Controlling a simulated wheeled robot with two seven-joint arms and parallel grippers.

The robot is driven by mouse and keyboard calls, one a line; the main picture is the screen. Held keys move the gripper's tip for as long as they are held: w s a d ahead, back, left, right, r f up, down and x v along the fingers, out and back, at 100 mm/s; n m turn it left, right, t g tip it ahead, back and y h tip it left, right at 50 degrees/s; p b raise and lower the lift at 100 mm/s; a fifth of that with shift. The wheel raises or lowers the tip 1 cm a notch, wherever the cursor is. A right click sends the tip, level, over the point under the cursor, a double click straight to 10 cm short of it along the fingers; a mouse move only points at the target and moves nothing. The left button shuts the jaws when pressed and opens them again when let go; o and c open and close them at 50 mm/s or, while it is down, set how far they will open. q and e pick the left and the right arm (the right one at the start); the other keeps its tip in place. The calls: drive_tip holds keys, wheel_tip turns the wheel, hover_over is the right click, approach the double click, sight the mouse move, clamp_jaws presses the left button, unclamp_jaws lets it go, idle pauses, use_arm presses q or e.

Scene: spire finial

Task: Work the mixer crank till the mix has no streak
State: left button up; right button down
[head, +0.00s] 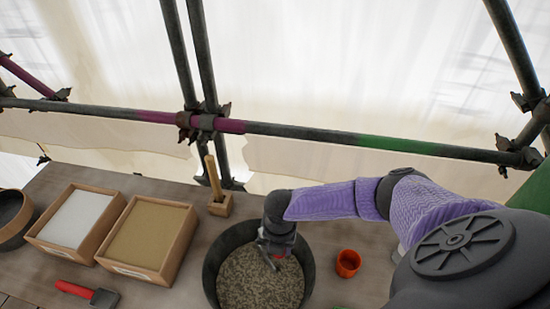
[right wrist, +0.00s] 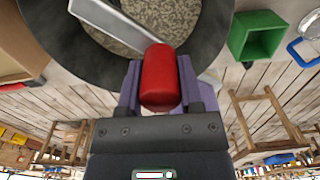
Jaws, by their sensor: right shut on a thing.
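The dark round mixer tub (head: 211,270) stands on the wooden bench at the lower middle of the head view. The mix (head: 255,282) inside is grey-tan and mottled with light and dark flecks; it also shows in the right wrist view (right wrist: 190,18). The crank is a pale metal bar (right wrist: 112,22) ending in an upright red knob (right wrist: 160,75). My right gripper (head: 277,257) is over the tub, its fingers shut around the red knob, seen close in the right wrist view (right wrist: 160,95). The left gripper is not in view.
A box of white powder (head: 78,218) and a box of tan powder (head: 148,233) stand left of the tub. A red-handled tool (head: 88,293) lies in front. A wooden block with a handle (head: 220,203) stands behind; an orange cup (head: 348,263) stands right. Scaffold poles (head: 300,132) cross behind.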

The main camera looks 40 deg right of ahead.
drive_tip(key=shift+d, duration=0.15)
idle(0.4)
drive_tip(key=shift+c, duration=1.2)
unclamp_jaws()
wheel_tip(320, 180, up, 10)
drive_tip(key=shift+f+p, duration=0.1)
drive_tip(key=shift+p, duration=1)
